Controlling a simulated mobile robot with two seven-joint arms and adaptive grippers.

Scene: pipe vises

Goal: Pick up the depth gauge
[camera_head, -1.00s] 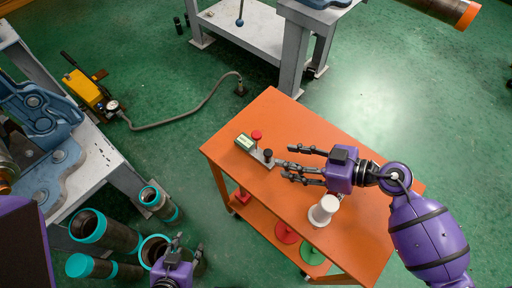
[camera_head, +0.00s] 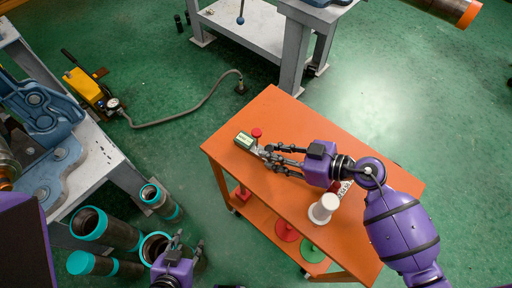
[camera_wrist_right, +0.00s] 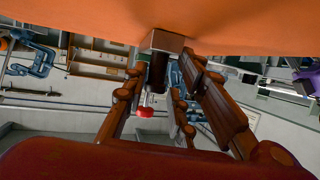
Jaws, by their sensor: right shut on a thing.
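The depth gauge (camera_head: 247,142) lies on the left part of the orange table top, with a pale green display on a grey body. My right gripper (camera_head: 268,153) reaches it from the right, its fingers shut on the gauge's near end and hiding part of it. In the right wrist view, a grey block with a dark post (camera_wrist_right: 167,42), part of the gauge, shows between my fingers (camera_wrist_right: 160,85). The gauge still appears to be at the table top. My left gripper (camera_head: 188,245) is at the bottom, over the pipes, with its fingers apart and nothing seen between them.
On the orange table (camera_head: 320,135), a red knob-like piece (camera_head: 256,132) stands beside the gauge. A white cylindrical part (camera_head: 322,208) stands near the front edge, and a small red-and-white item is partly hidden by my right arm. Teal-rimmed pipes (camera_head: 105,228) stand at lower left.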

